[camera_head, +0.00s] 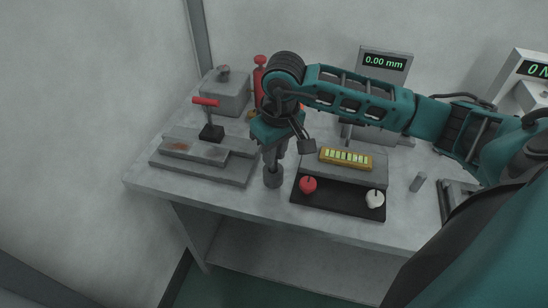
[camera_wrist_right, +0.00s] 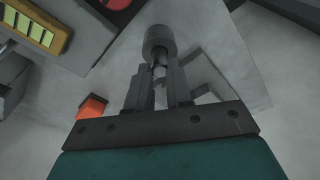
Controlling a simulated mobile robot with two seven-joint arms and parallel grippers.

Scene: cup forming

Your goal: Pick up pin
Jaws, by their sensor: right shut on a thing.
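The pin (camera_head: 272,178) is a dark grey piece with a wide round head and a narrower shaft. It is at the table's front, between the stepped metal block and the black tray. My right gripper (camera_head: 275,156) points down and is shut on the pin's shaft. In the right wrist view the pin's head (camera_wrist_right: 159,40) sticks out past the fingers of the gripper (camera_wrist_right: 159,85). I cannot tell whether the pin touches the table. My left gripper is not in view.
A stepped metal block (camera_head: 199,152) with a red-handled lever (camera_head: 208,118) stands left. Right is a black tray (camera_head: 335,199) with a red knob (camera_head: 308,184), a white knob (camera_head: 375,199) and a yellow strip (camera_head: 346,159).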

